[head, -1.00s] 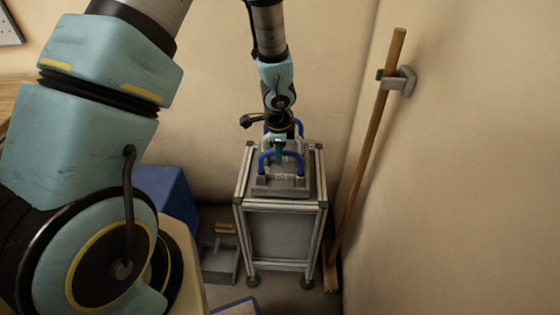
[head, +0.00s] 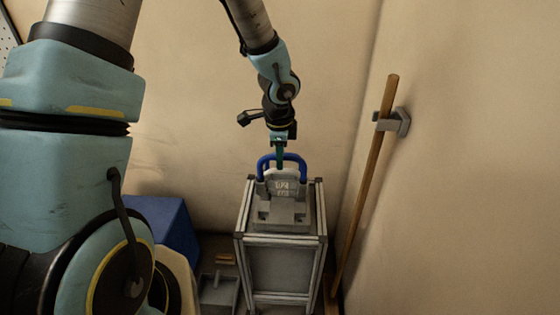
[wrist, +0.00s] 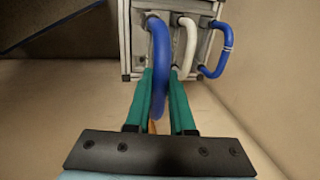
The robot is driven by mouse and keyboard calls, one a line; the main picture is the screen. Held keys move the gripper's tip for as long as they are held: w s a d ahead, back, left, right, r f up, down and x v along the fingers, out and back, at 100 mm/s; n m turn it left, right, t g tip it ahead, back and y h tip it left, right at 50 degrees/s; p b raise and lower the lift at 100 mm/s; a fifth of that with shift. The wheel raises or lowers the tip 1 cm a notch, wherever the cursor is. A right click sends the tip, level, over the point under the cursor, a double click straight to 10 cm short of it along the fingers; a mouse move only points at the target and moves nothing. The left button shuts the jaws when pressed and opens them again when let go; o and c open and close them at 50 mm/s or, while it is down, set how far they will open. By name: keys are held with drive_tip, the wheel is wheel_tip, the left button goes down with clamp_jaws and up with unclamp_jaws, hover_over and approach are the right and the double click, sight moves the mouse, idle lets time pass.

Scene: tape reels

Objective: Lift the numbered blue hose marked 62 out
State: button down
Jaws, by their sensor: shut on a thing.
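My gripper (head: 279,165) is shut on a blue hose (head: 297,160), an arched loop above the top of a metal-framed stand (head: 312,215). In the wrist view the held hose (wrist: 160,65) passes between the green fingers (wrist: 160,98). Its far end reaches towards the stand, and I cannot tell whether both ends are clear of it. A pale plate (head: 284,187) with small marks shows below the arch; I cannot read a number. In the wrist view a white hose (wrist: 189,42) and a second blue hose (wrist: 226,38) with pale bands sit to the right of the held hose.
A wooden pole (head: 374,165) leans in a grey wall bracket (head: 393,121) to the right of the stand. A blue box (head: 158,222) and a grey tray (head: 216,288) lie on the left. Walls close in behind and to the right.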

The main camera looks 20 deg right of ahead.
drive_tip(key=shift+r+p, duration=1.65)
drive_tip(key=shift+r, duration=0.45)
drive_tip(key=shift+f, duration=0.1)
